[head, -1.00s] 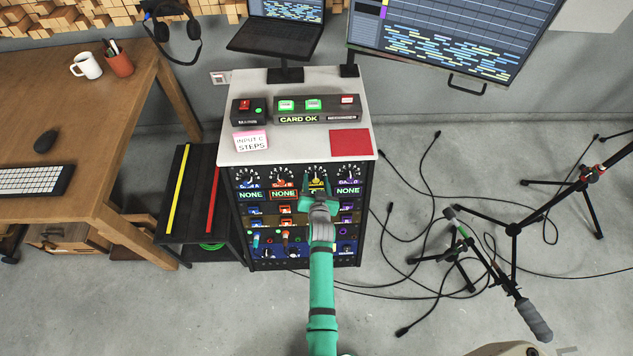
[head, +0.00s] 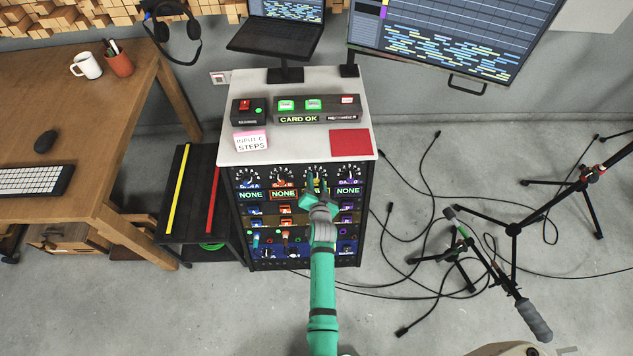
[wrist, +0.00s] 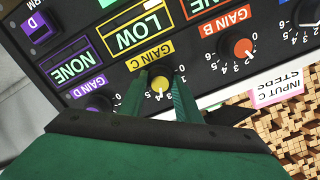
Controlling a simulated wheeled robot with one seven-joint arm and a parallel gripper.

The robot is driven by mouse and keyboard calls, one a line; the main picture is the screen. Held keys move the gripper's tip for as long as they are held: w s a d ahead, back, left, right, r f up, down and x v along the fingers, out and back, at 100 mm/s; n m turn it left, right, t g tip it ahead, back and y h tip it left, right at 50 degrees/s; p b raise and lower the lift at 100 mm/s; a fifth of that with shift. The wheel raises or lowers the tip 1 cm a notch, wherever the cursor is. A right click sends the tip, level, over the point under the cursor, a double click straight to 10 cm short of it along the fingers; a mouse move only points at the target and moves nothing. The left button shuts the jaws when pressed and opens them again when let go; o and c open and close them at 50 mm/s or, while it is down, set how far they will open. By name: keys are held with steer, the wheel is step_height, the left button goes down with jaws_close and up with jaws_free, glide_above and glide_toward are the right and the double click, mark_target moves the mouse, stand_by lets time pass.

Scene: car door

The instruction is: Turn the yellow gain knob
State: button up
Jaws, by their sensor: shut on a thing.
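The yellow gain knob (wrist: 160,84), under the label GAIN C, sits on the black rack panel and shows upside down in the wrist view. Its white pointer is turned towards the scale numbers around 3 to 4. My gripper (wrist: 160,90) has one green finger on each side of the knob and is shut on it. The yellow-framed display (wrist: 150,28) by this knob reads LOW. In the head view my gripper (head: 315,184) reaches the upper panel of the rack (head: 235,215) and hides most of the knob.
The orange GAIN B knob (wrist: 243,49) is close beside, and the purple GAIN D knob (wrist: 99,101) is on the other side. A pink-topped card (head: 250,141) reading INPUT C STEPS stands on the white rack top. Cables and stands (head: 513,230) fill the floor at right.

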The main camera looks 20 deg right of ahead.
steer(key=shift+m, duration=1.1)
steer(key=o, duration=1.1)
steer(key=shift+c, duration=0.2)
steer(key=v, duration=1.1)
steer(key=shift+d, duration=0.1)
